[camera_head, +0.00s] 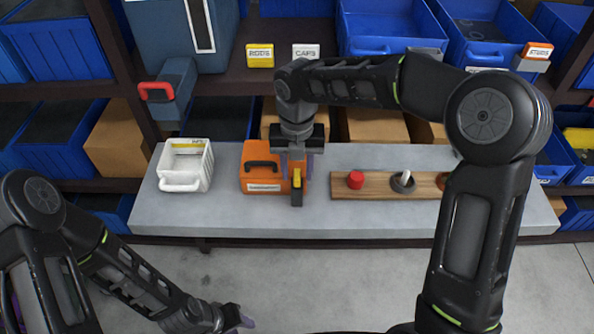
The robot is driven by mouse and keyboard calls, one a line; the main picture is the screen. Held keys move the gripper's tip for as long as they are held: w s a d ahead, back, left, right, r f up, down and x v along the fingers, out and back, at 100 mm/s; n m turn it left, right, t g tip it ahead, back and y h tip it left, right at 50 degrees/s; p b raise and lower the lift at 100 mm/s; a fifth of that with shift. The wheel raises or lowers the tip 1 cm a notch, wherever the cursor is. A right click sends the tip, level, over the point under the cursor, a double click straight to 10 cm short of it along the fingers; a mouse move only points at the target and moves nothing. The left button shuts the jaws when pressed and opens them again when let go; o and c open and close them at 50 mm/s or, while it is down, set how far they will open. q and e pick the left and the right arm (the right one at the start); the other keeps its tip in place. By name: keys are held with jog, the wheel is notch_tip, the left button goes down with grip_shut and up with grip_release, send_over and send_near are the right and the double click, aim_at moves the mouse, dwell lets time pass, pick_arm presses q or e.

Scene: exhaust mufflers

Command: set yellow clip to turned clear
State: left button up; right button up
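A small yellow clip (297,182) sits on a dark upright piece at the front right end of an orange case (262,172) on the grey bench. The case has a black handle on top. My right gripper (299,168) reaches down from above, right over the clip. Its fingers are apart, with an orange part showing between them. I cannot tell whether they press on it. The wrist and fingers hide part of the clip's mount. My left gripper (238,318) is low in front of the bench, away from the clip; its finger opening is too small to tell.
A white bin (185,165) stands on the bench at left. A wooden board (385,186) with a red knob (355,180) and a grey ring with a peg (403,181) lies to the right. Shelves with blue bins (385,28) rise behind. The bench's front strip is clear.

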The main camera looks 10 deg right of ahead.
jog(key=shift+f, duration=0.55)
grip_shut()
